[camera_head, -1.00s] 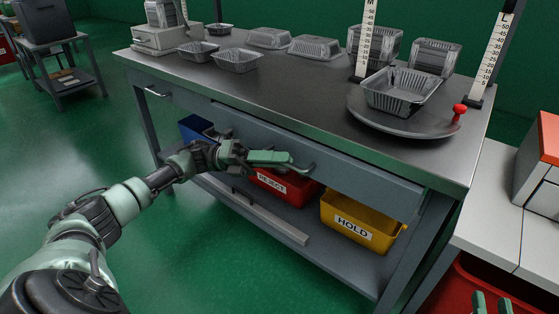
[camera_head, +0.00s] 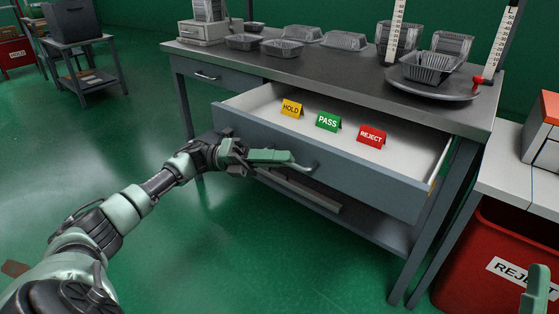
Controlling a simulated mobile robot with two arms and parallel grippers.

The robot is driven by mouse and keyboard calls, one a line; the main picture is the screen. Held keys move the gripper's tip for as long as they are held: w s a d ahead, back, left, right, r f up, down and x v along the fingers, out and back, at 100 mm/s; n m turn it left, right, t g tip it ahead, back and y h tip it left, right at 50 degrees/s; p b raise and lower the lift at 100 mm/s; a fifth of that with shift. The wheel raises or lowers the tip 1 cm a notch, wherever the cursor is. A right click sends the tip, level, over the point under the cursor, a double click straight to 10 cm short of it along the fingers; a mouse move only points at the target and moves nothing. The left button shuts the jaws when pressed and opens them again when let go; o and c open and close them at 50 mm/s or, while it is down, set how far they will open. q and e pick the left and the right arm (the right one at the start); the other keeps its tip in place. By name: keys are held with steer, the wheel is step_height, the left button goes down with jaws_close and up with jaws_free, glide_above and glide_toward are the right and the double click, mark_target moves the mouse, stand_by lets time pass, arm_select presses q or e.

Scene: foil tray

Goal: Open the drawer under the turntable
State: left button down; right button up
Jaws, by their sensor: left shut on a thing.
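The wide drawer (camera_head: 370,176) under the turntable stands pulled well out from the bench. Its white inside shows, with a yellow HOLD sign (camera_head: 291,108), a green PASS sign (camera_head: 328,121) and a red REJECT sign (camera_head: 371,136) in it. The turntable (camera_head: 435,88) is on the bench top above, at the right, with a foil tray (camera_head: 432,67) on it. My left gripper (camera_head: 303,168) is at the drawer's front, shut on its handle; the fingers hide most of the handle. Part of my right gripper (camera_head: 536,292) shows at the lower right edge; its fingertips are not clear.
Several foil trays (camera_head: 282,47) stand on the bench top (camera_head: 330,65). A smaller shut drawer (camera_head: 207,76) is at the left. A red REJECT bin (camera_head: 490,250) stands under the white side table (camera_head: 508,170). The green floor before the drawer is clear.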

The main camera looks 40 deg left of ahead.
arm_select(q)
steer(key=shift+s, duration=0.45)
arm_select(e)
steer(key=shift+s+r, duration=0.2)
steer(key=shift+s, duration=0.4)
arm_select(q)
steer(key=c, duration=1.8)
jaws_free()
steer(key=shift+o, duration=0.2)
steer(key=shift+a, duration=0.1)
arm_select(e)
steer(key=shift+y, duration=0.3)
arm_select(q)
steer(key=v, duration=0.8)
arm_select(e)
steer(key=shift+w+f, duration=0.15)
steer(key=shift+a+f, duration=0.1)
